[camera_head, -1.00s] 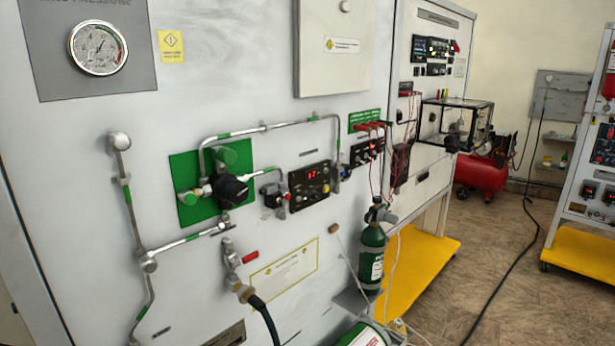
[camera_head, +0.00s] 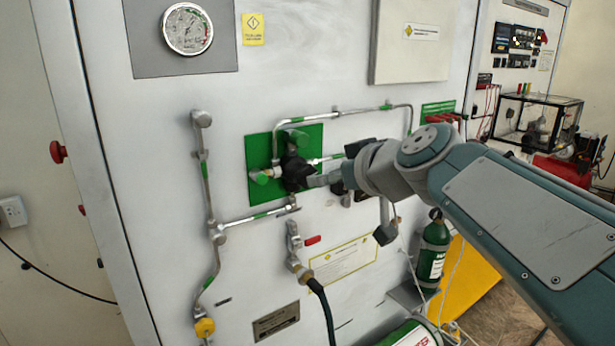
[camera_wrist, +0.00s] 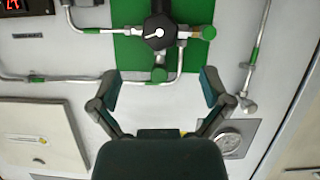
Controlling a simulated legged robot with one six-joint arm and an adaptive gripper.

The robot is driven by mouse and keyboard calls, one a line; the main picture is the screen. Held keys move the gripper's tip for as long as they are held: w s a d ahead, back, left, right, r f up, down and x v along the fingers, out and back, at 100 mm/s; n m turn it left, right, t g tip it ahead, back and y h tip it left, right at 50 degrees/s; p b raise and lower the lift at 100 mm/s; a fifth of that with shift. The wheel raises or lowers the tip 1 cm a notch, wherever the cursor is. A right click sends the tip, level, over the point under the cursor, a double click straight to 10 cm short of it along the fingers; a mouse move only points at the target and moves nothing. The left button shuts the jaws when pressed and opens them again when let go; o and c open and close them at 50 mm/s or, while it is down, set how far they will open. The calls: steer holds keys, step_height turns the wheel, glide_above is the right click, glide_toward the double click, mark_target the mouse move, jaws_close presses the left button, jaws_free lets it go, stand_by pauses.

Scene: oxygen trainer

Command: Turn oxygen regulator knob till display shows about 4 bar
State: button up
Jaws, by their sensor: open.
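The black regulator knob (camera_head: 294,171) sits on a green plate (camera_head: 258,150) on the upright panel. In the wrist view the knob (camera_wrist: 158,34) shows face-on with a white pointer mark, beyond and between the fingertips. My gripper (camera_wrist: 160,82) is open and empty, with one finger on each side of the picture, and no contact with the knob shows. The red digital display (camera_wrist: 22,6) is cut off at the top left of the wrist view, and its digits are too small to read surely. In the head view my arm hides the display.
Metal pipes (camera_head: 206,170) with green bands run around the plate. A round gauge (camera_head: 188,28) is at the upper left and shows in the wrist view too. A hose valve with a red handle (camera_head: 312,240) is below the knob, and a green bottle (camera_head: 434,250) is at right.

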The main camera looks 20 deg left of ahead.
mark_target(306, 187)
steer(key=x, duration=0.9)
steer(key=shift+f, duration=0.1)
steer(key=c, duration=1.2)
